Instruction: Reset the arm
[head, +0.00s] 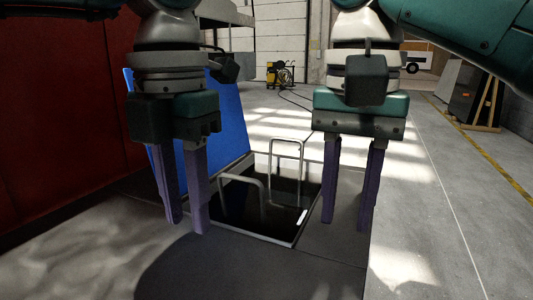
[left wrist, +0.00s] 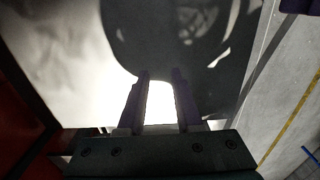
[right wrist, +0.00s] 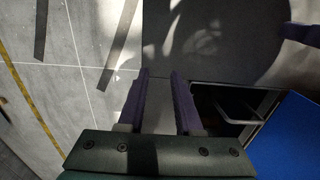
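My left gripper (head: 187,218) hangs fingers-down at the left of the head view, its purple fingers apart with nothing between them. It also shows open in the left wrist view (left wrist: 159,75), over a pale floor and a dark shadow. My right gripper (head: 364,225) hangs fingers-down right of centre in the head view, its fingers apart and empty. In the right wrist view (right wrist: 159,75) it is open over grey floor. Both arms come down from the top of the head view.
A dark floor opening (head: 270,205) with metal rails (head: 287,142) lies between and behind the grippers. A blue panel (head: 228,125) leans behind my left gripper. A red wall (head: 55,120) stands at left. Open floor (head: 430,220) lies at right. A dark panel on a stand (head: 468,90) is far right.

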